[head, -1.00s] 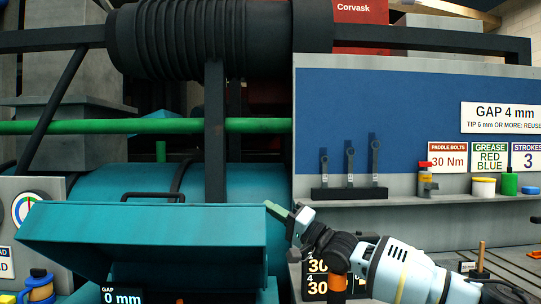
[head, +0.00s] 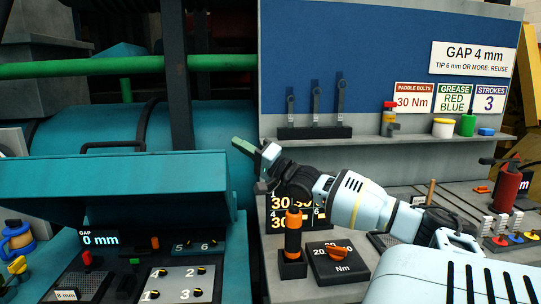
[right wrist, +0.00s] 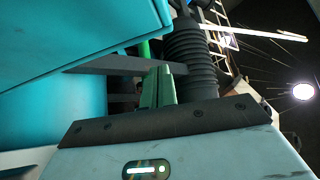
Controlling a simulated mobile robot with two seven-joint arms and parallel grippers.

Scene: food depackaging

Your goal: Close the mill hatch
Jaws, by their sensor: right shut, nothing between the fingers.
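The teal mill hatch (head: 110,181) is at the left of the head view, a wide slanted lid with a black handle (head: 112,145) along its top edge. It stands out over the front of the mill (head: 80,140). My right gripper (head: 241,145) is shut and empty, with its green fingertips just beyond the hatch's upper right corner. In the right wrist view the shut green fingers (right wrist: 157,88) point up beside a large teal panel (right wrist: 70,40). I cannot tell whether they touch it. My left gripper is not in view.
Below the hatch is a control panel with a gap display reading 0 mm (head: 100,239) and several knobs. A torque tool (head: 293,235) and a Nm dial box (head: 337,258) stand under my right arm. A shelf (head: 350,146) holds wrenches, bottles and jars.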

